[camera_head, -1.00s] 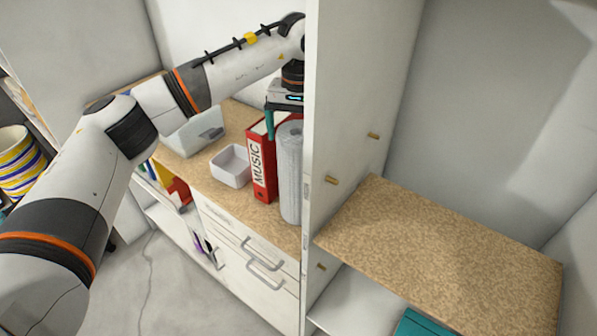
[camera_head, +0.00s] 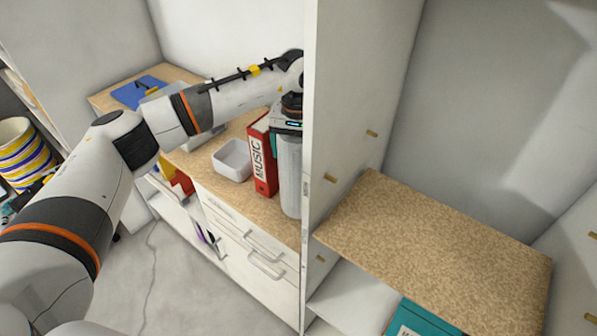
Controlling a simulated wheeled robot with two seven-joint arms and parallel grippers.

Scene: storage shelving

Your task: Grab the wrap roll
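The wrap roll (camera_head: 290,178), a grey upright cylinder, stands on the speckled brown counter beside a white upright panel. My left gripper (camera_head: 287,139) points down at the top of the roll. The other finger is hidden by the roll or the panel, so I cannot tell whether the gripper is closed on the roll. My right gripper is not in view.
A red MUSIC binder (camera_head: 262,162) stands close on the roll's left. A white bin (camera_head: 232,164) sits further left. The tall white panel (camera_head: 345,120) is close on the right. The speckled shelf (camera_head: 440,245) beyond it is bare.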

